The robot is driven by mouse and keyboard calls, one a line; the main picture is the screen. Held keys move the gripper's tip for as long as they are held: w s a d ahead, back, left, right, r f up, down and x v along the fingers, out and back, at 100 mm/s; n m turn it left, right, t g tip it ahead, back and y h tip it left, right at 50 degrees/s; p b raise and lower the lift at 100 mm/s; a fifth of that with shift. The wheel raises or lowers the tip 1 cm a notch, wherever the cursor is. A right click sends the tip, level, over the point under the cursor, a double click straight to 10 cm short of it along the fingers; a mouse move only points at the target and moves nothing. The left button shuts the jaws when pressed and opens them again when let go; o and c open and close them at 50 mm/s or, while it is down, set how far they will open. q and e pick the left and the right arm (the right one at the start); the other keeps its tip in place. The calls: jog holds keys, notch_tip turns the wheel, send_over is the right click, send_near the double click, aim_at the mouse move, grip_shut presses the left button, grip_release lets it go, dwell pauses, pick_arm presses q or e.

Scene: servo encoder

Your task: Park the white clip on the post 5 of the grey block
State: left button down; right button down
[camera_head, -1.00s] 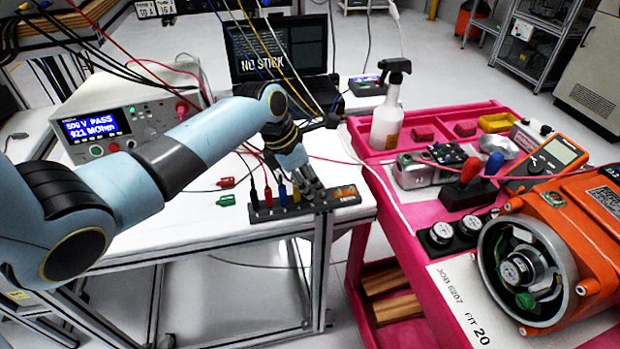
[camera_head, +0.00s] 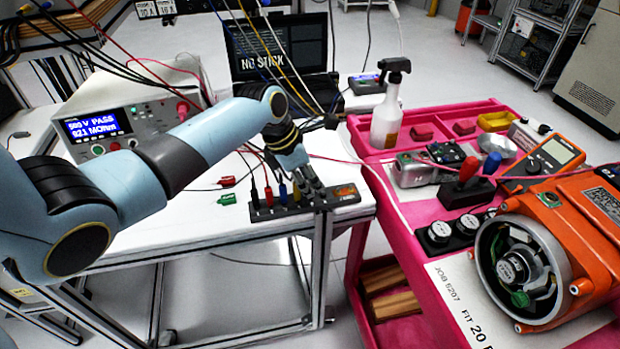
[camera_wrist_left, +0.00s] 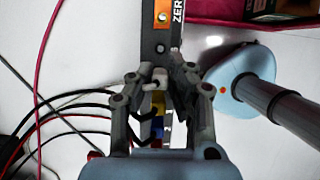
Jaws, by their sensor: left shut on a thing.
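The grey block (camera_head: 264,214) lies near the front right edge of the white bench, with a row of posts carrying black, red, blue and yellow clips. It also shows in the left wrist view (camera_wrist_left: 149,42), running up between my fingers. My left gripper (camera_head: 314,196) points down over its right part. In the left wrist view its fingers (camera_wrist_left: 160,80) are shut on the white clip (camera_wrist_left: 159,75), directly beyond the yellow clip (camera_wrist_left: 158,98). The fingers hide the clip's lower part, so I cannot tell whether it sits on a post. My right gripper is not in view.
Loose red (camera_head: 227,181) and green (camera_head: 227,199) clips lie left of the block. A tester (camera_head: 120,120) stands behind, with cables hanging around the arm. The pink trolley (camera_head: 398,240) on the right carries a spray bottle (camera_head: 386,115) and an orange motor (camera_head: 590,225).

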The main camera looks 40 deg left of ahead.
pick_arm(q)
jog(key=shift+f, duration=0.2)
dwell(0.3)
jog(key=c, duration=1.2)
grip_release()
notch_tip(320, 180, up, 5)
jog(key=p, duration=0.6)
jog(key=shift+r+p, duration=1)
jog(key=shift+r, duration=0.05)
